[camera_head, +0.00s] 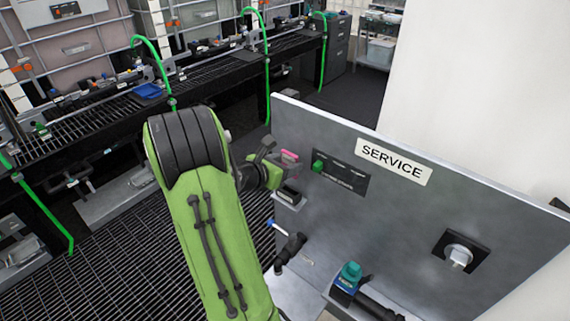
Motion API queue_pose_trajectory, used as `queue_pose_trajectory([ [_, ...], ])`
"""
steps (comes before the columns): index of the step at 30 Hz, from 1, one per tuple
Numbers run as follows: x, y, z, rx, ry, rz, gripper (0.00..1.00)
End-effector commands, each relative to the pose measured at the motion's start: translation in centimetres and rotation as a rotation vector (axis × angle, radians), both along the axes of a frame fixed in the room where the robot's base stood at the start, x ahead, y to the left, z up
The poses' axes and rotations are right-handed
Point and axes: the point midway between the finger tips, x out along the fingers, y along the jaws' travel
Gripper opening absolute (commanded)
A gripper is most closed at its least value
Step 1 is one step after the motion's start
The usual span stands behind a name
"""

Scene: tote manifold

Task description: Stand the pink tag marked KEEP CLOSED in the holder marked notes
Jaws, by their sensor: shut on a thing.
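The pink tag (291,155) is small in view, at the left edge of the grey service board. My gripper (283,161) is shut on it and holds it in the air. The tag's writing cannot be read at this size. A small dark holder with a pale front (288,197) sits low at the board's left edge, a little below the gripper and tag. Its marking cannot be read, so I cannot tell whether it is the notes holder. The tag appears apart from it. My green arm hides part of the area to the left.
The grey board (400,232) bears a SERVICE sign (394,161), a dark panel with a green part (318,166), and a black-plated socket (460,254). A teal-topped valve (350,273) and a blue-handled valve (290,245) stand below. Grated benches with green hoses (267,88) line the back.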

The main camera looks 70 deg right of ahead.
Motion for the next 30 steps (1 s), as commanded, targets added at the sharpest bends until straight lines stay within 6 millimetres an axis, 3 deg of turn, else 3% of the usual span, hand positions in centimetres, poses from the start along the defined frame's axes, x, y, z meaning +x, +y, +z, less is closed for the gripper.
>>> queue_pose_trajectory([
  [30,0.0,0.0,-8.0,0.001,0.001,-0.001,0.2],
])
